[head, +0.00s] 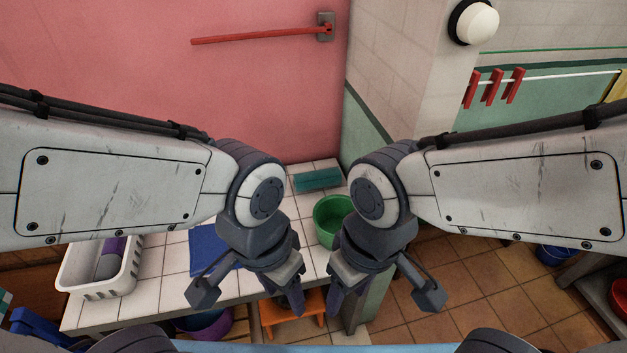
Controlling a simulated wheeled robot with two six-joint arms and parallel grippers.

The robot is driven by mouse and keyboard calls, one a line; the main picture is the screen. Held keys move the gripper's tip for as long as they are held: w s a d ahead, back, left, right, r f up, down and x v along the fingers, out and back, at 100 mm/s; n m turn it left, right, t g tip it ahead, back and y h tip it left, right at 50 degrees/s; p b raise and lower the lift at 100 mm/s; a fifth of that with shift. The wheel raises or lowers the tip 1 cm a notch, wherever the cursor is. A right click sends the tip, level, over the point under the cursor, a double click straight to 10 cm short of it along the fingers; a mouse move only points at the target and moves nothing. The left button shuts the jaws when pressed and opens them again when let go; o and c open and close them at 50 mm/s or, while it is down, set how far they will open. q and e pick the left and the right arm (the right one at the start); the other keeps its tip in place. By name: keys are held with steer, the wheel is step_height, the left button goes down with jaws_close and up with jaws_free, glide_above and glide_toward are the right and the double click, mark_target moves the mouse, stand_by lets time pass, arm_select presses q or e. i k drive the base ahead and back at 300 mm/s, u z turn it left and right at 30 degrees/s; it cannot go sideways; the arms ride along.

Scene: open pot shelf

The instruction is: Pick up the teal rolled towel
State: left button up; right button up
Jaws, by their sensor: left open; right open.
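The teal rolled towel (318,180) lies on the white tiled counter (165,268) near its back, by the pink wall. It shows between my two arms and nothing holds it. My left gripper (246,300) is open and empty, nearer to me than the towel and to its left. My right gripper (382,298) is open and empty, nearer to me than the towel and to its right. Both grippers are well apart from the towel.
A green bowl (328,218) stands in front of the towel, partly behind my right wrist. A blue cloth (207,250) lies on the counter. A white basket (75,272) holds rolled items at the left. An orange stool (283,312) stands below.

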mark_target(323, 178)
steer(key=z, duration=0.95)
steer(key=k, duration=1.2)
steer(key=z, duration=1)
steer(key=i, duration=0.65)
steer(key=u, duration=0.55)
steer(key=i, duration=1.1)
steer(key=u, duration=1.55)
steer(key=i, duration=0.85)
steer(key=u, duration=0.9)
